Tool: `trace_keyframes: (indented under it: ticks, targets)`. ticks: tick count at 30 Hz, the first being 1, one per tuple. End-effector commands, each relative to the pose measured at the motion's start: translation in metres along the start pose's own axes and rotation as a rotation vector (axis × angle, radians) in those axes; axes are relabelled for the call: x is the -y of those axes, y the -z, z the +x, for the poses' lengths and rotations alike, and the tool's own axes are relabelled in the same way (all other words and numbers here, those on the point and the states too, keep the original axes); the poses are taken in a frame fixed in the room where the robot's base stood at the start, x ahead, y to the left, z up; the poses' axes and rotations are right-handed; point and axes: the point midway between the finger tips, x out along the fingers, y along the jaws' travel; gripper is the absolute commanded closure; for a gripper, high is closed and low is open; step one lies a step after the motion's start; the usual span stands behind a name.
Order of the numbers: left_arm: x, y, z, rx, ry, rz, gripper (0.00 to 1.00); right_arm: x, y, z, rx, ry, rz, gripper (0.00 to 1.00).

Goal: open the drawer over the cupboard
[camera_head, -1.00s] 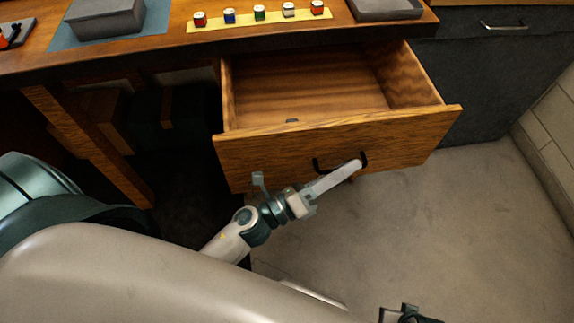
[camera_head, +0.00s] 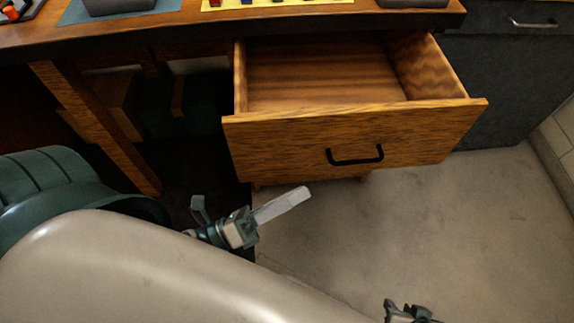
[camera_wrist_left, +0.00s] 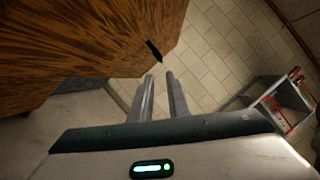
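A wooden drawer (camera_head: 350,145) under the desk is pulled out, its inside empty where I can see. Its black handle (camera_head: 355,158) is free. In the left wrist view the wooden front (camera_wrist_left: 90,45) and a dark handle (camera_wrist_left: 153,50) lie just beyond the fingers. My left gripper (camera_head: 302,193) is below and left of the handle, apart from it. Its two fingers (camera_wrist_left: 160,78) show a gap with nothing between them. At the top right a dark cabinet has a closed drawer front with a metal handle (camera_head: 533,24). My right gripper (camera_head: 410,310) is only partly visible at the bottom edge.
The desk top (camera_head: 180,28) carries a yellow strip (camera_head: 275,5) with small items. A desk leg (camera_head: 100,130) stands at left. Floor (camera_head: 430,240) to the right is clear. A shelf with red items (camera_wrist_left: 285,110) shows in the left wrist view.

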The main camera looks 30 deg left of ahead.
Motion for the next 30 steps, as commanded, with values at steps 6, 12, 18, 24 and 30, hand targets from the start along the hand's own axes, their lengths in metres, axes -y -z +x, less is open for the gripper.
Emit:
trace_keyframes:
  ticks: [6,12,18,24,30]
  targets:
    - [0.0003,0.0,-0.0141,0.0,0.001,0.0,0.85,0.0037,0.0028,0.0016,-0.021,0.01,-0.001,0.69]
    - [0.0008,-0.0004,-0.015,0.0,0.002,0.0,0.85,0.0041,0.0036,0.0014,-0.025,0.01,0.0,0.69]
    - [0.0006,-0.0004,-0.0149,0.0,0.001,0.0,0.85,0.004,0.0036,0.0014,-0.025,0.01,0.0,0.69]
    - [0.0006,-0.0004,-0.0148,0.001,0.001,0.0,0.85,0.0038,0.0035,0.0014,-0.024,0.01,-0.002,0.69]
    - [0.0005,-0.0003,-0.0149,0.0,0.001,0.0,0.85,0.0038,0.0036,0.0014,-0.024,0.01,-0.002,0.69]
